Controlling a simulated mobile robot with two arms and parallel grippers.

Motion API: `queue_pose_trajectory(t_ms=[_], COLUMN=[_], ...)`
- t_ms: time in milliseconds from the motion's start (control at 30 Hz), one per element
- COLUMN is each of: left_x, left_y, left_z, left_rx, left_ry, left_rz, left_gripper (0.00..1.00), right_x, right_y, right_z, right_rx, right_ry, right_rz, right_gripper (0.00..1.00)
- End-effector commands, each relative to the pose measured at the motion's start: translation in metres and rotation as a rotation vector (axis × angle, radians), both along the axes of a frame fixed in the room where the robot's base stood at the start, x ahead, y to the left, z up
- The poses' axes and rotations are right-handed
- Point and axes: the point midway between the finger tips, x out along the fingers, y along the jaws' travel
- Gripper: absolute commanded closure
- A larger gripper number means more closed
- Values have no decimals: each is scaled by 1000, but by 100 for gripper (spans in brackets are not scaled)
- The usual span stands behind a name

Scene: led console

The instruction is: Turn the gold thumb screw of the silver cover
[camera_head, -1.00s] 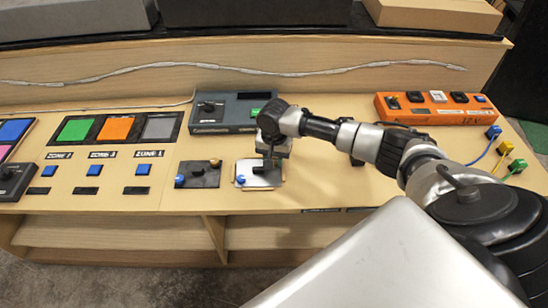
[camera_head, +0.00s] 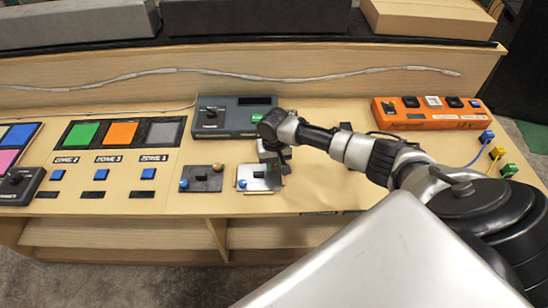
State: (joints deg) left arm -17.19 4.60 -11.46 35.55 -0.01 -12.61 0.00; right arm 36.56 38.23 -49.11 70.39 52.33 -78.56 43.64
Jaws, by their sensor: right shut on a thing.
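The silver cover (camera_head: 250,172) is a small bright plate on the desk with a blue knob (camera_head: 242,184) at its near left corner and a dark handle across its middle. My right gripper (camera_head: 275,163) reaches down at the cover's far right corner and is shut on the gold thumb screw, which its fingers hide. To the left, a dark cover (camera_head: 201,180) carries its own blue knob (camera_head: 183,184) and gold screw (camera_head: 217,167). My left gripper is not in view.
A dark grey box (camera_head: 235,118) with a knob stands just behind the covers. An orange box (camera_head: 430,121) stands at the back right, with coloured plugs (camera_head: 497,153) nearby. Coloured panels (camera_head: 122,132) and blue buttons lie to the left. Desk right of the covers is bare.

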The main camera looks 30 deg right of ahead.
Motion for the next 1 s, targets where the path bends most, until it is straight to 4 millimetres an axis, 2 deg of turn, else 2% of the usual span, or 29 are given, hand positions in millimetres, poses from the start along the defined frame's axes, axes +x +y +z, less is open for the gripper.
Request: queue_pose_trajectory(t_ms=[33, 400, 1000], left_x=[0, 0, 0], left_y=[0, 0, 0], left_z=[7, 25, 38], left_rx=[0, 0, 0], left_ry=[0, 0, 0], left_rz=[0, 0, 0], left_gripper=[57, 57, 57], right_x=[0, -1, -1], right_y=[0, 0, 0], right_z=[3, 1, -1], right_rx=[1, 2, 2], right_ry=[2, 1, 3], right_rz=[41, 395, 965], right_gripper=[98, 98, 98])
